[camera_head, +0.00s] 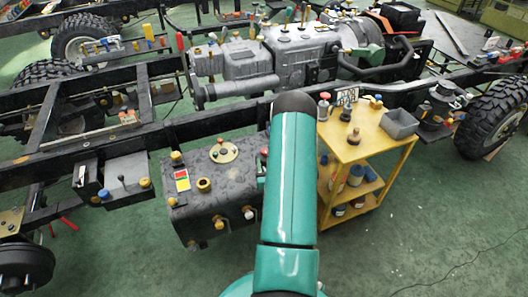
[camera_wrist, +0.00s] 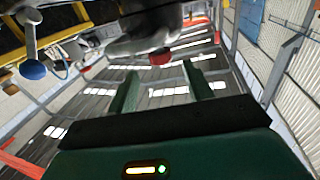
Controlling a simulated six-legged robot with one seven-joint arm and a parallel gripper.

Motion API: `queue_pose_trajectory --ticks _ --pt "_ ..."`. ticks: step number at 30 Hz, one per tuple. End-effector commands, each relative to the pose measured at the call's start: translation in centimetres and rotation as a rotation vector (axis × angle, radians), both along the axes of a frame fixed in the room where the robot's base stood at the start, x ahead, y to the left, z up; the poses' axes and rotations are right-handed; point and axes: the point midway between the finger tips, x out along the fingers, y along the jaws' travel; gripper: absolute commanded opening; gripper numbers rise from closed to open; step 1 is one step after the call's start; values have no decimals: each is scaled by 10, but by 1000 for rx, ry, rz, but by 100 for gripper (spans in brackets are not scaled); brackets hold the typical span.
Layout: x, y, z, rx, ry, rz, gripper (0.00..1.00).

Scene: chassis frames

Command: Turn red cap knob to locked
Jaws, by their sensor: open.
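In the wrist view a small red cap (camera_wrist: 160,57) shows just beyond and between the two fingertips of my gripper (camera_wrist: 160,69), at the lower edge of a blurred grey part. The green fingers are apart, with nothing between them. I cannot tell the distance to the cap or which way it is turned. In the head view my teal arm covers the middle and my gripper is hidden. A red-topped knob (camera_head: 324,97) stands at the yellow cart's back left corner; I cannot tell whether it is the same red cap.
A blue ball knob (camera_wrist: 33,69) hangs at the left in the wrist view. In the head view, the yellow cart (camera_head: 360,150) stands right of my arm, a dark tank (camera_head: 215,195) left of it. The black chassis rail (camera_head: 130,137) runs behind. Green floor is clear at front right.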

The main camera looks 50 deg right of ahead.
Motion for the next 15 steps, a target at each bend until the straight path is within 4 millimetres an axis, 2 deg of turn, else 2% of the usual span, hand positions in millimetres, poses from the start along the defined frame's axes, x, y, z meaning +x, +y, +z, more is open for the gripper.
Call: queue_pose_trajectory --ticks 3,9,15 --pt "18 -17 0 -1 -1 1 51" --pt "43 -37 1 -1 -1 3 51" --pt "51 -45 0 0 0 4 51"
